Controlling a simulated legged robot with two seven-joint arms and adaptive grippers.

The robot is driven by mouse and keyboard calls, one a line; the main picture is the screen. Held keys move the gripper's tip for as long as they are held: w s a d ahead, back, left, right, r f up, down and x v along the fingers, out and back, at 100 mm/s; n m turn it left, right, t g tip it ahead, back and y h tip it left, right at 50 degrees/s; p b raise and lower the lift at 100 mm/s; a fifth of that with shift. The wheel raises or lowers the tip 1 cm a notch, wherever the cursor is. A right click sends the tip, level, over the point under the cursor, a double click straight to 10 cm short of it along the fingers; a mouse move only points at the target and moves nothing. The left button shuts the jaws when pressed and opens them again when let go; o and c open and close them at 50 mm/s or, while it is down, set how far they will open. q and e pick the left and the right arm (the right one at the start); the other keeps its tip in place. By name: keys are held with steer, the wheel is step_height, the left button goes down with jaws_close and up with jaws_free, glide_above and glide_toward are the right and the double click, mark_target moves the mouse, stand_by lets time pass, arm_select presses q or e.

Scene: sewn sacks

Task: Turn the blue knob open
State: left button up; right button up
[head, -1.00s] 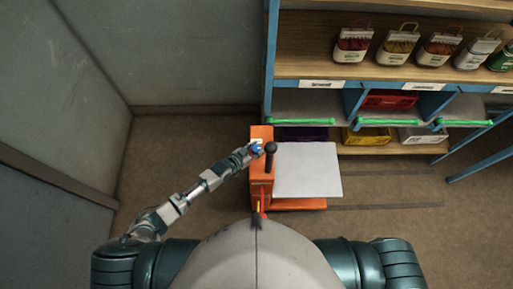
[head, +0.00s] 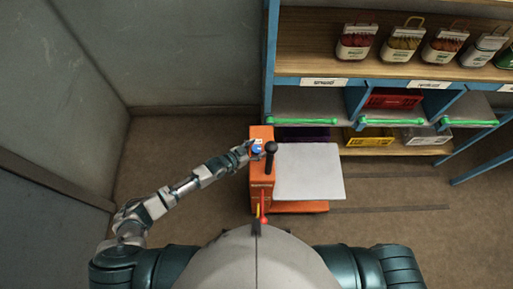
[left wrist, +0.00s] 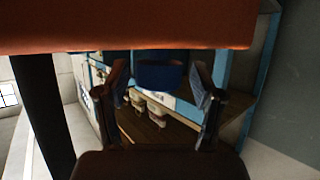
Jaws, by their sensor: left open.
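The blue knob (head: 257,149) sits on top of the orange machine (head: 261,184), left of a black-tipped lever (head: 271,149). My left gripper (head: 252,150) is at the knob, reaching in from the left. In the left wrist view the two fingers of my left gripper (left wrist: 160,76) stand apart, one on each side of the blue knob (left wrist: 162,76). I cannot tell whether either finger touches it. The orange body (left wrist: 130,25) fills the top of that view. The knob is partly hidden by the gripper in the head view. My right gripper is not in view.
A flat pale plate (head: 309,172) is at the machine's right. A red-tipped lever (head: 263,218) is at its near end. A blue-framed shelf (head: 365,85) with sacks and bins stands behind and to the right. The floor (head: 155,160) to the left is clear.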

arm_select(q)
steer(key=v, duration=1.2)
steer(key=shift+f, duration=0.1)
